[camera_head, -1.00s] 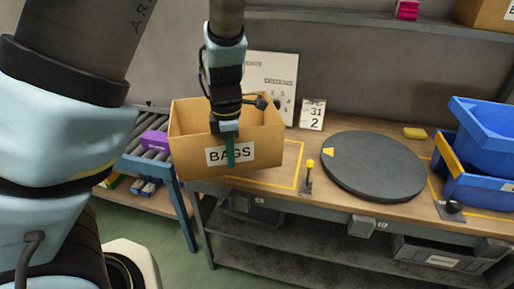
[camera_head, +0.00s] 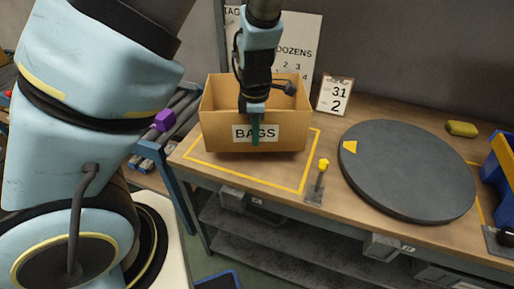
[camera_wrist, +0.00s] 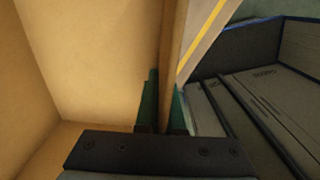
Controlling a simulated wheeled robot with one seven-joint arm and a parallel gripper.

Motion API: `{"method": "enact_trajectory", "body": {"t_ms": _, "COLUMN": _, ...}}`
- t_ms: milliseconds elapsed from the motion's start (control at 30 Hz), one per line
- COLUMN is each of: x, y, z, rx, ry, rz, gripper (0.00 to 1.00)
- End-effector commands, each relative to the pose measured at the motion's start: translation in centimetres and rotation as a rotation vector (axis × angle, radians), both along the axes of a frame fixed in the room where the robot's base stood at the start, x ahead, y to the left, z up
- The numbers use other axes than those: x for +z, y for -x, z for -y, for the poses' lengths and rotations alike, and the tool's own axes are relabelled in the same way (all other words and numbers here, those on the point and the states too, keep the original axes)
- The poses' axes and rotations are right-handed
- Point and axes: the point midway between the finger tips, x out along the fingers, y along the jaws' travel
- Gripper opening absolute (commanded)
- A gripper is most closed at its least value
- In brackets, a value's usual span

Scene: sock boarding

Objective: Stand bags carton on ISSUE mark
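The open-topped brown carton (camera_head: 290,133), labelled BAGS, is upright at the back left of the workbench. It is over the rear part of a yellow outlined area (camera_head: 235,172); whether its base touches the bench or hovers just above I cannot tell. No ISSUE lettering is readable. My gripper (camera_head: 255,125) is shut on the carton's front wall. In the wrist view its green fingers (camera_wrist: 163,105) lie on either side of that cardboard wall (camera_wrist: 172,60), with the carton's inside at the left.
A small yellow-knobbed lever (camera_head: 321,170) stands at the outline's right edge, beside a dark round turntable (camera_head: 405,170). A 31/2 card (camera_head: 334,95) and a lettered board (camera_head: 300,45) stand behind. A roller conveyor (camera_head: 180,120) is at left, a blue bin (camera_head: 500,165) at right.

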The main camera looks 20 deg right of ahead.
Motion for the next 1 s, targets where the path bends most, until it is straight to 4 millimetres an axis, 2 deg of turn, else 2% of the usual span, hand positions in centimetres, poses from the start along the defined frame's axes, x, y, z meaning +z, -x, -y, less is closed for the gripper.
{"method": "enact_trajectory", "body": {"t_ms": 100, "x": -1.5, "y": -0.1, "z": 0.0, "rx": 0.003, "ry": 0.0, "rz": 0.001, "gripper": 0.0}}
{"method": "enact_trajectory", "body": {"t_ms": 267, "x": -2.4, "y": -0.1, "z": 0.0, "rx": 0.001, "ry": 0.001, "rz": 0.001, "gripper": 0.0}}
{"method": "enact_trajectory", "body": {"t_ms": 500, "x": -5.4, "y": -0.1, "z": 0.0, "rx": 0.003, "ry": 0.001, "rz": 0.0, "gripper": 0.0}}
{"method": "enact_trajectory", "body": {"t_ms": 900, "x": -6.1, "y": -0.1, "z": 0.1, "rx": 0.001, "ry": 0.002, "rz": 0.002, "gripper": 0.0}}
{"method": "enact_trajectory", "body": {"t_ms": 933, "x": -6.0, "y": 0.0, "z": 0.0, "rx": 0.001, "ry": 0.001, "rz": 0.001, "gripper": 0.07}}
{"method": "enact_trajectory", "body": {"t_ms": 1000, "x": -6.0, "y": 0.0, "z": 0.0, "rx": 0.001, "ry": 0.001, "rz": 0.001, "gripper": 0.15}}
